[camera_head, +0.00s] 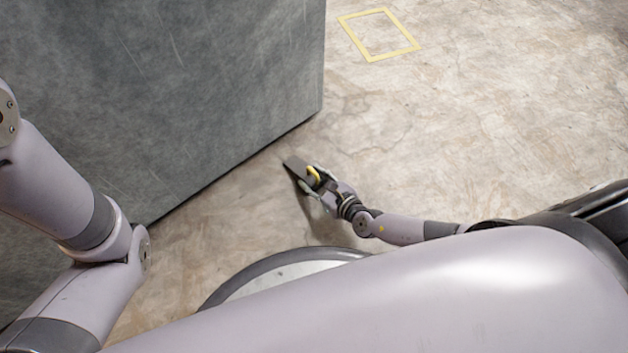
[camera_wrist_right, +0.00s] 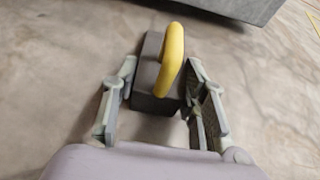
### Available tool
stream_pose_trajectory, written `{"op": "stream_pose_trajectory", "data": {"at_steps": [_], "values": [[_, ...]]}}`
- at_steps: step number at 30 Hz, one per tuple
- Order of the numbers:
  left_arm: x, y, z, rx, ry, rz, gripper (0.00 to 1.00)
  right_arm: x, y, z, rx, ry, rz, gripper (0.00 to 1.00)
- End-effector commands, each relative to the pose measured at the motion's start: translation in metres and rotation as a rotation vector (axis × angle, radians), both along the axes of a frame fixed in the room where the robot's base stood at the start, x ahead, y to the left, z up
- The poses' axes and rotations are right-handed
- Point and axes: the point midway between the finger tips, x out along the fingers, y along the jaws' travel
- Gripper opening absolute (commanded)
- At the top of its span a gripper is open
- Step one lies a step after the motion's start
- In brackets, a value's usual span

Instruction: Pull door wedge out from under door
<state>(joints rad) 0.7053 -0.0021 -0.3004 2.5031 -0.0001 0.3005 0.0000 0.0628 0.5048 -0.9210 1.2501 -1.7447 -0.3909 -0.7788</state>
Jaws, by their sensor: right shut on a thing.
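The door wedge (camera_wrist_right: 153,70) is a dark grey block with a yellow loop handle (camera_wrist_right: 172,58). In the head view the wedge (camera_head: 295,165) is near the bottom edge of the grey door (camera_head: 200,80), with floor showing between them. My right gripper (camera_wrist_right: 160,105) is shut on the wedge, its fingers on both sides of the block. It also shows in the head view (camera_head: 312,182), low over the floor. In the right wrist view the door (camera_wrist_right: 245,8) is at the top, apart from the wedge. My left gripper is out of view; only its arm shows at left.
The concrete floor (camera_head: 480,130) is open to the right of the door. A yellow taped rectangle (camera_head: 380,55) marks the floor at the top. My own base is at the bottom, close to the right arm.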

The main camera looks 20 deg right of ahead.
Motion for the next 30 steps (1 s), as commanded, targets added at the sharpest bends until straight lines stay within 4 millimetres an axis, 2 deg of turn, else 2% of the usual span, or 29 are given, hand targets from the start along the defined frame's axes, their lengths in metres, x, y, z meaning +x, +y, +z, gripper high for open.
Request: {"op": "stream_pose_trajectory", "data": {"at_steps": [5, 6, 15, 25, 30], "values": [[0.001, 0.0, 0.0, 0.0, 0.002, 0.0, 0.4, 0.0, 0.0, 0.0, 0.0, 0.001, 0.0, 0.04], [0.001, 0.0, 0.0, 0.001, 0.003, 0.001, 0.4, 0.0, 0.0, 0.0, 0.0, 0.001, 0.0, 0.42], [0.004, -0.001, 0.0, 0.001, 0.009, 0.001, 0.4, 0.0, 0.0, 0.0, 0.0, 0.0, 0.0, 0.62], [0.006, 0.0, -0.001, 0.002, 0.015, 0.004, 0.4, -0.001, 0.0, 0.0, 0.0, 0.0, 0.0, 0.63], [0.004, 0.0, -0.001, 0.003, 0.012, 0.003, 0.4, -0.018, -0.006, 0.006, 0.001, 0.002, 0.001, 0.63]]}}
